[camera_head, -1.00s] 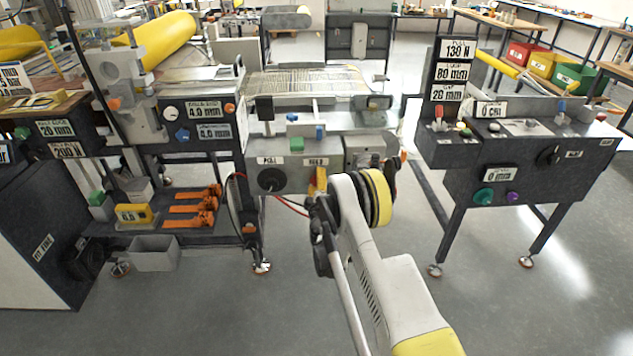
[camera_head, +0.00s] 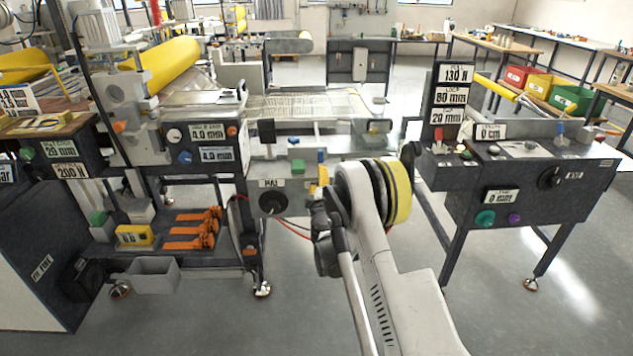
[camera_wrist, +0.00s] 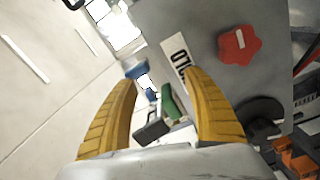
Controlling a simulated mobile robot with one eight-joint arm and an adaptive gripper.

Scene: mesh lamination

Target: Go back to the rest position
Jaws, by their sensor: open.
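My gripper shows in the wrist view (camera_wrist: 165,100) with its two yellow fingers spread apart and nothing between them. In the head view my arm reaches up from the lower right, and its wrist hides most of the gripper; a bit of yellow finger (camera_head: 322,180) shows in front of the middle machine. Beyond the fingers in the wrist view are a green block (camera_wrist: 173,103), a blue part (camera_wrist: 136,71) and a red star knob (camera_wrist: 239,45) on a grey panel, all apart from the fingers.
The middle machine (camera_head: 270,185) stands just ahead of my arm. The right console (camera_head: 535,185) stands close to the right of my wrist. The floor (camera_head: 220,320) in front is clear.

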